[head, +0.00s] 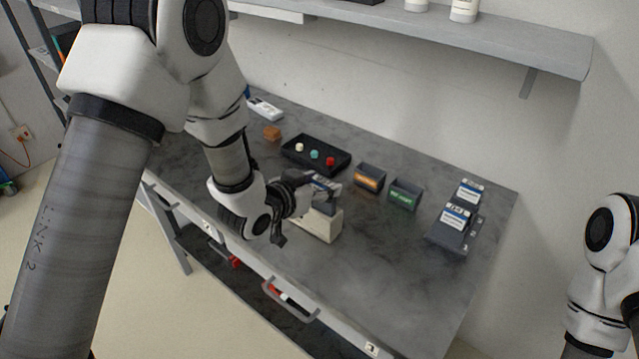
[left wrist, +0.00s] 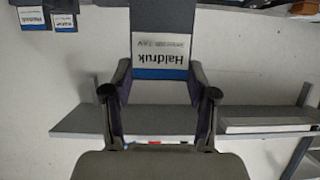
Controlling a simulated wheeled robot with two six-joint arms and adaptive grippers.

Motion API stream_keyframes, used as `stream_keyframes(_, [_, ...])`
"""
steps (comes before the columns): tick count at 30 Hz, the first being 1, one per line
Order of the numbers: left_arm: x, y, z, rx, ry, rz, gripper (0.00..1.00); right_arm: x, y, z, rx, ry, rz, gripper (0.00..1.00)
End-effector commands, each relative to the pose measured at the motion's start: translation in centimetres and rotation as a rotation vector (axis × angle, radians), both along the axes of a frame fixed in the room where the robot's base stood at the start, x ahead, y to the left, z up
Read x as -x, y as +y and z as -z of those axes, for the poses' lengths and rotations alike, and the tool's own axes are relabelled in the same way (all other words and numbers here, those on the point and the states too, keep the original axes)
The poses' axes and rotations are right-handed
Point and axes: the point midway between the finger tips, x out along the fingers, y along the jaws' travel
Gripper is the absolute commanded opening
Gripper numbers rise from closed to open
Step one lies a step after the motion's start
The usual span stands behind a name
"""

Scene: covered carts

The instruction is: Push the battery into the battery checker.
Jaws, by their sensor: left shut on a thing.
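My left gripper (head: 304,200) is shut on a dark grey battery (head: 325,184) with a white and blue label. In the left wrist view the battery's Haldruk label (left wrist: 160,55) faces the camera between the two fingers (left wrist: 160,92). A beige box (head: 320,225), which looks like the battery checker, stands on the table directly under the held battery. The gripper hides part of both, and I cannot tell how far the battery sits in the box. My right gripper is out of the picture; only my right arm shows at the right edge.
Two more labelled batteries (head: 456,217) stand in a dark holder (head: 442,238) at the right. A bin with an orange label (head: 368,178), one with a green label (head: 404,195), and a black tray (head: 295,156) with coloured knobs stand behind. The front right tabletop is clear.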

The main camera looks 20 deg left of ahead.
Motion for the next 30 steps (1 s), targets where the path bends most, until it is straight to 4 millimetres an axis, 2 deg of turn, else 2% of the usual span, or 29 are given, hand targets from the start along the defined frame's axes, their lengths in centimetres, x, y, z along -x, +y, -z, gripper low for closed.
stream_keyframes(30, [0.0, 0.0, 2.7, 0.0, 0.0, 0.0, 0.15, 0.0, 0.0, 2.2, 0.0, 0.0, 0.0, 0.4])
